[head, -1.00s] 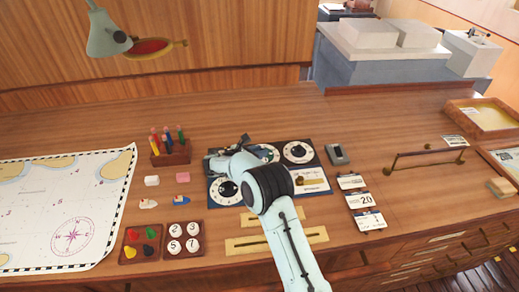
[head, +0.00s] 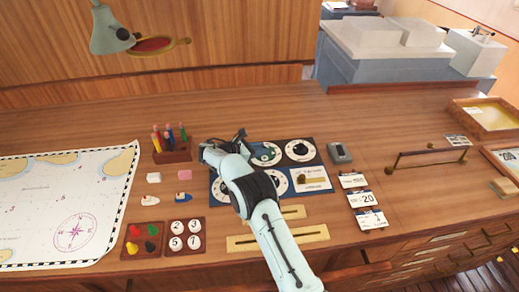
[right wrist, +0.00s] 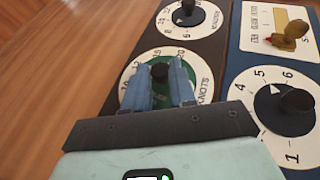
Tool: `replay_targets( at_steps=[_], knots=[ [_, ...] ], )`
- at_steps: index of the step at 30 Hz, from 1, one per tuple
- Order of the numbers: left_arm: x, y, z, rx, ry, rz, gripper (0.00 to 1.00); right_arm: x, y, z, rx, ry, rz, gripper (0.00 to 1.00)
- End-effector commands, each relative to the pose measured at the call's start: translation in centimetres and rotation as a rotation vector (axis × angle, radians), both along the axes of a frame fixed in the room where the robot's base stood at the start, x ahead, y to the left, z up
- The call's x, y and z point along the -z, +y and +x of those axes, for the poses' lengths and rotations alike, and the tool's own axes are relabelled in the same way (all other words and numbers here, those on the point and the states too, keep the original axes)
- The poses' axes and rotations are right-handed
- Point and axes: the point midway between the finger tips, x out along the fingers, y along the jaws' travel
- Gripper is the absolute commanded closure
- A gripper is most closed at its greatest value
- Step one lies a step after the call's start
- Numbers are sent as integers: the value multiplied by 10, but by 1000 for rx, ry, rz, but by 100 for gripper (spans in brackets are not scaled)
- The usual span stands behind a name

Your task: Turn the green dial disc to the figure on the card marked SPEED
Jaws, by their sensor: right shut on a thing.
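The green dial disc (right wrist: 193,98) sits in a white ring with figures and the word KNOTS. My right gripper (right wrist: 160,78) is shut on its black knob (right wrist: 159,72), with a blue finger on each side. The fingers hide part of the disc and ring, and I cannot tell which figure it points to. In the head view the green dial (head: 268,155) is on the panel's upper row, beside my right gripper (head: 254,154). A middle card (head: 367,198) reads 20; the word SPEED is too small to make out. My left gripper is not in view.
A black dial (head: 299,150) is right of the green one. Another dial (right wrist: 286,105) and a card with a small brass lever (head: 311,179) are on the blue panel. A grey box (head: 340,153), a brass rail (head: 430,155) and a pencil block (head: 172,152) stand around.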

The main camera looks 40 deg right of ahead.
Motion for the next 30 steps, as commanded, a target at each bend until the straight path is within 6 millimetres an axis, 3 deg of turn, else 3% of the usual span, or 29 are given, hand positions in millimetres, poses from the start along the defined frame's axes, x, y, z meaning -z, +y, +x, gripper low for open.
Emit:
replay_targets(
  at_steps=[1, 2, 3, 4, 13, 17, 30],
  knots=[
    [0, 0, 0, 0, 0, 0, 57, -1, 0, 1, -1, -2, -1, 100],
    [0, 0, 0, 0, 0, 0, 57, -1, 0, 1, -1, -2, -1, 65],
    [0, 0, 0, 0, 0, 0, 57, -1, 0, 1, -1, -2, -1, 52],
    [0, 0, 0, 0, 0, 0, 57, -1, 0, 1, -1, -2, -1, 49],
    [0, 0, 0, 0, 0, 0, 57, -1, 1, 0, -2, -1, -1, 49],
    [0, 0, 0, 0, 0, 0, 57, -6, 12, 2, -3, -1, -1, 49],
    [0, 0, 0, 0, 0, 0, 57, -41, 97, 10, -4, -4, 0, 49]
  ],
)
